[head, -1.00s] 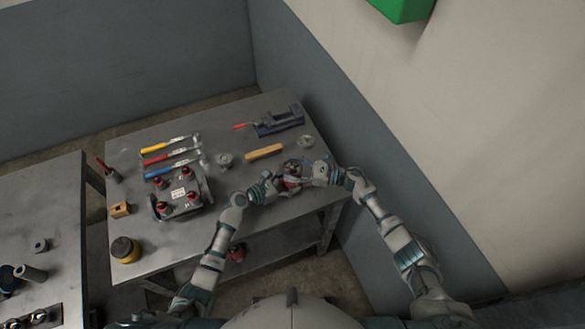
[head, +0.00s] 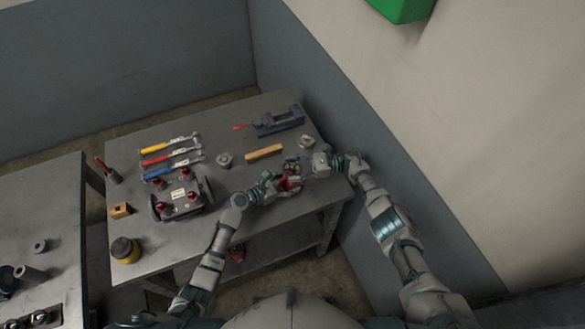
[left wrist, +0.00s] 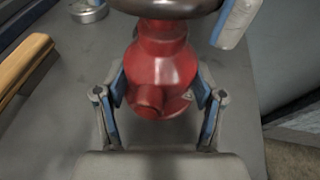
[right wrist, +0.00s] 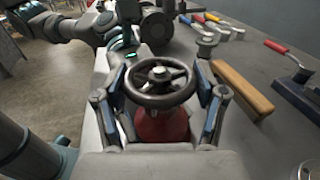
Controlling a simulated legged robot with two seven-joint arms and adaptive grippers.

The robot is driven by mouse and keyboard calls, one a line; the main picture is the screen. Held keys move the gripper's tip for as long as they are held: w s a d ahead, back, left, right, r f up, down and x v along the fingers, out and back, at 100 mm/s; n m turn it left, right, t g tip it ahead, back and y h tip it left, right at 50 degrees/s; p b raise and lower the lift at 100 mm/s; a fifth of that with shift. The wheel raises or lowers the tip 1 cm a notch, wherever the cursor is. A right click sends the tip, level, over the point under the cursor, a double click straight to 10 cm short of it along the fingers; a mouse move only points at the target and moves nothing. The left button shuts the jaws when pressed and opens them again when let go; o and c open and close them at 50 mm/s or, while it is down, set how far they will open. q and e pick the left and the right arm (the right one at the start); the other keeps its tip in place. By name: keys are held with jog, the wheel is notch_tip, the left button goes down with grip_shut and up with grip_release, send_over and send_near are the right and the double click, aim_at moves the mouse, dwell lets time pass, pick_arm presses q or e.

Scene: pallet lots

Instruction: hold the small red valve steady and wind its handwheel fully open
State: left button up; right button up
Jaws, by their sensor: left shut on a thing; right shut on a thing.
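The small red valve (head: 291,184) stands at the near right part of the workbench. In the left wrist view its red body (left wrist: 158,72) is between the fingers of my left gripper (left wrist: 160,100), which is shut on it. The dark handwheel (right wrist: 160,74) sits on top of the valve in the right wrist view. My right gripper (right wrist: 162,92) has a finger on each side of the handwheel and is shut on it. In the head view the left gripper (head: 274,186) is left of the valve and the right gripper (head: 307,176) is right of it.
A grey manifold with red knobs (head: 182,195) and several coloured-handled tools are to the left. A wall stands close on the right.

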aim_at(293, 167)
jog(key=shift+w+d+f, duration=0.1)
jog(key=shift+d+f, duration=0.05)
jog(key=o, duration=1.1)
jog(key=shift+o, duration=0.2)
notch_tip(293, 167, up, 10)
